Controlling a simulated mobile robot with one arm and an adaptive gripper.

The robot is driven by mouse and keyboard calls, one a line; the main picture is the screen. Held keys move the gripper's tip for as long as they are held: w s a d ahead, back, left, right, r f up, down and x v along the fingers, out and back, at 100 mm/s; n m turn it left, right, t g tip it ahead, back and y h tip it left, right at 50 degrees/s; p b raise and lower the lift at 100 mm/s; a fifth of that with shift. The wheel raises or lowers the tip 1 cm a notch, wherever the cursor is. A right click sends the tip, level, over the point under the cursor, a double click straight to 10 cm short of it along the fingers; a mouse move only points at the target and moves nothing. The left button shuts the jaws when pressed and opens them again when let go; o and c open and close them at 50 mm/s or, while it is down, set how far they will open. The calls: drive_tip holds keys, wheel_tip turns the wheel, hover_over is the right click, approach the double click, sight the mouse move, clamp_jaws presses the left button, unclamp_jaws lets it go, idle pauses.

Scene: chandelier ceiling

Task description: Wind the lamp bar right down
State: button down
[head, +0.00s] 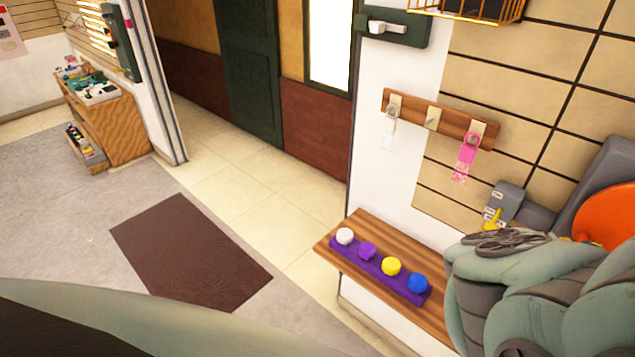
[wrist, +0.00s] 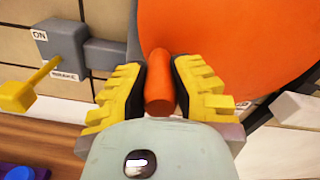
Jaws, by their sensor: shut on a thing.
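In the wrist view my gripper (wrist: 159,88) has its two yellow ribbed fingers on either side of an orange handle (wrist: 158,75), shut on it. The handle stands out from a large orange disc (wrist: 220,40), which also shows at the right edge of the head view (head: 608,212). A grey box (wrist: 66,48) left of the disc carries the labels ON and BRAKE and a yellow lever (wrist: 35,82). In the head view my arm hides the gripper and the lower part of the disc. No lamp bar can be made out.
A wooden shelf (head: 340,232) below holds a purple strip (head: 380,268) with white, purple, yellow and blue knobs. A hook rack (head: 440,118) with hanging tags is on the wall above. Floor with a brown mat (head: 190,250) is open at left.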

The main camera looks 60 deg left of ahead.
drive_tip(key=shift+f, duration=0.1)
drive_tip(key=c, duration=0.8)
unclamp_jaws()
drive_tip(key=shift+s, duration=0.1)
drive_tip(key=shift+o, duration=0.2)
